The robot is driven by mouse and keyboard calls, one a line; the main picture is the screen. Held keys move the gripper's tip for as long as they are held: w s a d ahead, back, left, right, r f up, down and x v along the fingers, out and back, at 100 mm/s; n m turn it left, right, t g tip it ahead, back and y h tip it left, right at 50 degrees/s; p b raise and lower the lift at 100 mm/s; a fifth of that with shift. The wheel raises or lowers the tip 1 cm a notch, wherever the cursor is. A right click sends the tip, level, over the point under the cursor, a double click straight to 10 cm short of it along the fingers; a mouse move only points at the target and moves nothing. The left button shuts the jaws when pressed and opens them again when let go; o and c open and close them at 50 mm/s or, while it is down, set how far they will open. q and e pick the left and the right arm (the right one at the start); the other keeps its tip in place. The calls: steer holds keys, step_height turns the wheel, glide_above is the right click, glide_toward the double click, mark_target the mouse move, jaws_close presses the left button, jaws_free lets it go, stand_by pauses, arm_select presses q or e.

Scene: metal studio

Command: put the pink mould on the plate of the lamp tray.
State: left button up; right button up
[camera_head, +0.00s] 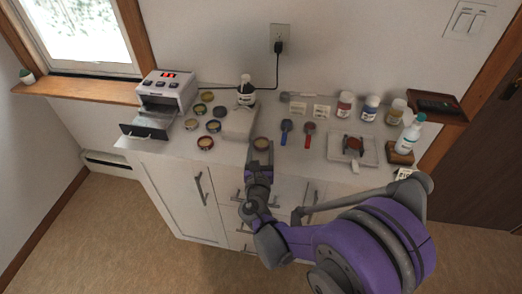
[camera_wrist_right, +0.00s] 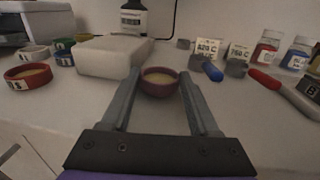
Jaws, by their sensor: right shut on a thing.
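The pink mould (camera_wrist_right: 159,84), a small round dark-pink cup with a pale yellowish fill, sits between the fingers of my right gripper (camera_wrist_right: 160,76). In the head view the mould (camera_head: 261,143) is near the counter's front edge, in the right gripper (camera_head: 260,150), which is shut on it. I cannot tell whether it touches the counter. The lamp (camera_head: 167,88), a white box with a red display, stands at the counter's left end. Its tray is out, with a dark front panel (camera_head: 143,132) and a grey plate (camera_head: 160,115) behind it. My left gripper is not in view.
A pale block (camera_head: 238,124) stands just left of the mould, with several other round moulds (camera_head: 205,142) between it and the lamp. A dark bottle (camera_head: 246,93) is behind. Blue (camera_head: 285,131) and red (camera_head: 309,133) handled tools lie right. A white tray (camera_head: 337,151) is farther right.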

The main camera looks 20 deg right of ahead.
steer(key=shift+f, duration=0.25)
steer(key=shift+f, duration=0.1)
steer(key=shift+f, duration=0.15)
steer(key=o, duration=1.4)
steer(key=shift+o, duration=0.2)
steer(key=shift+r, duration=0.2)
